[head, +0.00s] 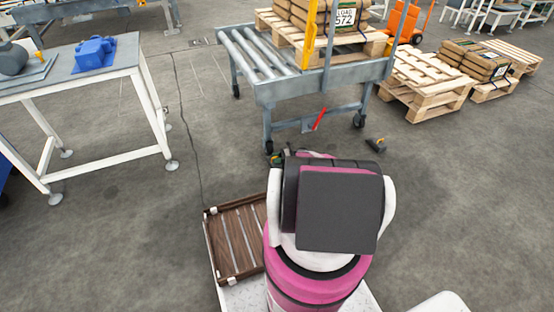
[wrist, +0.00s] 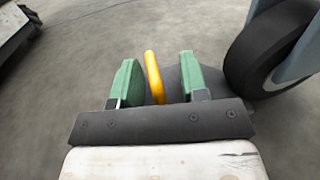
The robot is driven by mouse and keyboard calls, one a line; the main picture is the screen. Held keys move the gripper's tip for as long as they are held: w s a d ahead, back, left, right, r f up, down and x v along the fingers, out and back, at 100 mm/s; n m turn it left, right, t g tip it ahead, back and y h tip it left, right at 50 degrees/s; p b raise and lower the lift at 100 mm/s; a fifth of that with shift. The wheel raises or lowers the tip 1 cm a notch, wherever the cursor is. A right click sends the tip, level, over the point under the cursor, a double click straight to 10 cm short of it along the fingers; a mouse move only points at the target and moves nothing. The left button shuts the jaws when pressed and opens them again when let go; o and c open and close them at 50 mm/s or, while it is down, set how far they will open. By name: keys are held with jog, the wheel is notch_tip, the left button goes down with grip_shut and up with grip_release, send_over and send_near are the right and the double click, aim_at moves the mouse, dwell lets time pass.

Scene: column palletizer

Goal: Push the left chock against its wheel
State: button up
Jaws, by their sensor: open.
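In the wrist view, the left chock (wrist: 211,84) is a dark grey wedge on the floor with an upright yellow handle (wrist: 153,76). My gripper (wrist: 158,62) is open, its green fingers on either side of the handle, with a gap showing on both sides. The chock's wheel (wrist: 262,50), black in a grey fork, stands to the right; I cannot tell whether the chock touches it. In the head view, my arm hides most of the gripper and the chock. The cart's left front wheel (head: 268,147) shows just beyond them.
The roller cart (head: 290,90) carries a pallet of sacks. A second chock (head: 377,145) lies near its right front wheel (head: 359,120). A red lever (head: 319,119) hangs below the frame. A white-legged table (head: 120,65) stands left; pallets (head: 425,85) lie right. Floor between is clear.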

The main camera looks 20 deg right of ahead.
grip_shut()
jog(key=shift+w, duration=0.1)
jog(key=shift+w+d, duration=0.15)
jog(key=shift+w, duration=0.8)
jog(key=shift+o, duration=2.2)
grip_release()
jog(key=shift+f, duration=0.1)
jog(key=shift+s, duration=0.1)
jog(key=shift+s, duration=0.2)
jog(key=d, duration=0.3)
jog(key=s+d, duration=0.1)
jog(key=d, duration=0.6)
jog(key=shift+s+d, duration=0.25)
jog(key=shift+s, duration=0.1)
